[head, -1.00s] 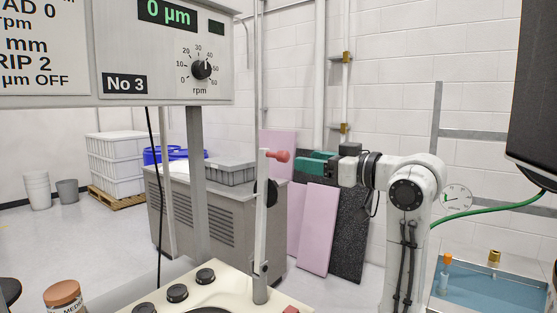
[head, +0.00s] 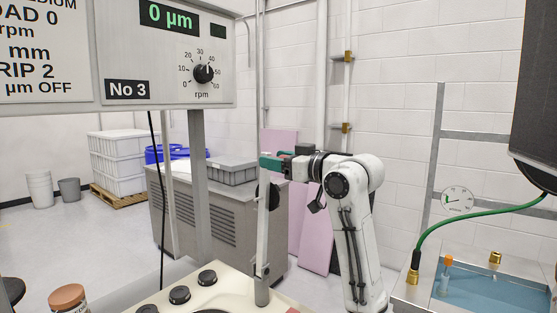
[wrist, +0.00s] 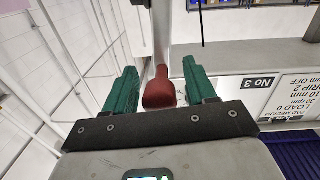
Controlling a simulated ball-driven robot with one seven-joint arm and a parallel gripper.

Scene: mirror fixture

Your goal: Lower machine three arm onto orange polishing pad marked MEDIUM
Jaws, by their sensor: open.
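Machine three, labelled No 3 on its panel (head: 170,60), reads 0 µm. Its pale upright lever (head: 263,230) rises from the cream machine top (head: 225,292). In the head view my gripper (head: 268,161) is at the lever's top and hides the knob. The fingers are open. The orange MEDIUM pad cannot be made out; only a dark round edge shows at the bottom.
A brown-lidded jar (head: 68,297) stands at the lower left. Black knobs (head: 180,294) sit on the machine top. A blue basin (head: 495,290) with a green hose (head: 470,214) is at the right. A grey cabinet (head: 222,210) stands behind the lever.

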